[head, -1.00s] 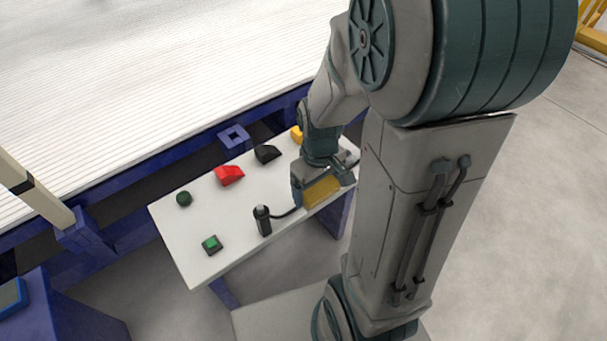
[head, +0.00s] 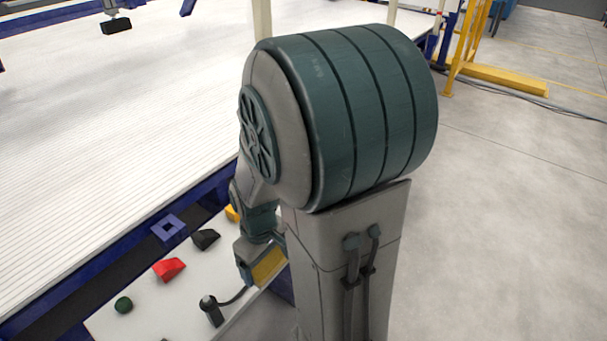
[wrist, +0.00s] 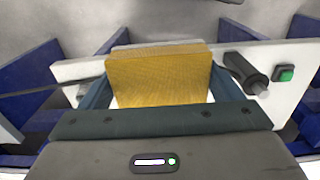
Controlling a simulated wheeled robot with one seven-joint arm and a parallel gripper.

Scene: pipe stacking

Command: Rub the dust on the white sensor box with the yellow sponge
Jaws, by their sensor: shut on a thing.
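The yellow sponge (wrist: 158,78) fills the space between the fingers of my gripper (wrist: 160,88) in the wrist view. The gripper is shut on it, with a finger at each side. In the head view the sponge (head: 268,267) shows as a yellow block at my gripper (head: 262,262), over the right side of the small white table (head: 160,320). I cannot tell whether it touches the table top. I cannot make out the white sensor box or any dust on it in these views.
A yellow piece (head: 232,213) is partly behind my arm. Blue framing and a large ribbed white bed (head: 100,130) lie beyond. Open floor (head: 500,230) is right.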

